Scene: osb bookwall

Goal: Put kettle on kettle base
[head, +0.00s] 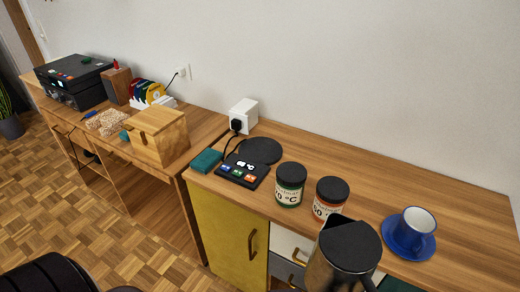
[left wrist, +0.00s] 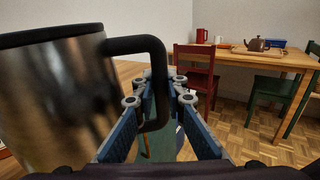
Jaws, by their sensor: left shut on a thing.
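The kettle (head: 342,256), steel with a black lid, is at the bottom of the head view, in front of the sideboard's front edge. Its lower part is cut off. In the left wrist view the kettle's steel body (left wrist: 60,100) fills the left side. My left gripper (left wrist: 160,98) is shut on its black handle (left wrist: 154,60). The kettle base is a black round plate (head: 260,151) with a button panel (head: 242,172), lying on the sideboard beyond and to the left of the kettle. The plate is empty. My right gripper is not in view.
Two lidded jars (head: 290,184) (head: 330,198) stand between kettle and base. A teal block (head: 206,160) lies left of the panel, and a white socket box (head: 243,112) stands behind. The sideboard's back right (head: 400,180) is clear.

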